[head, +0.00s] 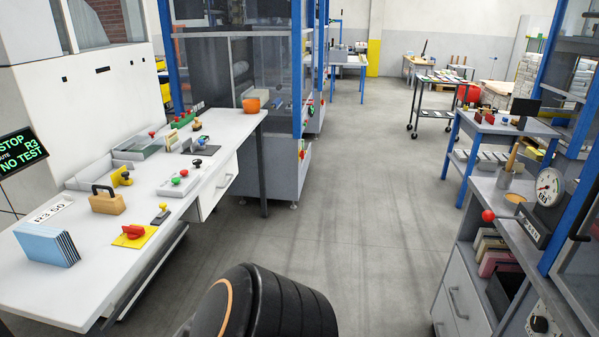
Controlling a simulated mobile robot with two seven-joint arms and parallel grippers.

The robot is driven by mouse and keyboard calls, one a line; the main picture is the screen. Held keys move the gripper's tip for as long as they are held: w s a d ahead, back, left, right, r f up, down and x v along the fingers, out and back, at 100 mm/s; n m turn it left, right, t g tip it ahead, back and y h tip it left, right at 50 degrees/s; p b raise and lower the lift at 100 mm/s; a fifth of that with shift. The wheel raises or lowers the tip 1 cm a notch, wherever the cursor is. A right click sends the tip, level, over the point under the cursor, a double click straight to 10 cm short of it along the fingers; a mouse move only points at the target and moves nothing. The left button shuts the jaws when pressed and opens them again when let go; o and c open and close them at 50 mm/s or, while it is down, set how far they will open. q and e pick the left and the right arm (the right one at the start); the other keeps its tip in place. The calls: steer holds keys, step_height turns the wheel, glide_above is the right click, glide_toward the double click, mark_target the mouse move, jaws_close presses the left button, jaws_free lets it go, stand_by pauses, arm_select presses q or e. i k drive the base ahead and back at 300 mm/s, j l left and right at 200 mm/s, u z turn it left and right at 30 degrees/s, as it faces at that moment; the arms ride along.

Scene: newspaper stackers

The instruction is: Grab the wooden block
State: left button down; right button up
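A tan wooden block (108,205) with a dark arched handle on top sits on the white table at the left. It stands apart from the items around it, between a blue stack of boards and a small yellow-and-black item. Nothing is holding it. Neither of my grippers shows in the head view. Only a black, rounded arm link of mine with an orange ring shows at the bottom centre, well to the right of the block.
The white table (60,300) also holds a blue stack (45,245), a red knob on a yellow plate (134,235) and a button box (182,182). A grey cabinet (462,290) stands at the right. The grey floor (340,215) between them is clear.

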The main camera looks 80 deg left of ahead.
mark_target(110, 203)
steer(key=u, duration=4.05)
steer(key=l+u, duration=0.15)
steer(key=u, duration=0.2)
steer(key=i+l+u, duration=0.1)
steer(key=u, duration=0.25)
steer(key=l+u, duration=0.4)
steer(key=k+l+u, duration=0.1)
steer(key=l+u, duration=0.4)
steer(key=l, duration=0.25)
steer(key=k+l+u, duration=0.1)
steer(key=l, duration=0.35)
steer(key=k+l, duration=0.1)
steer(key=l, duration=0.4)
steer(key=u, duration=0.05)
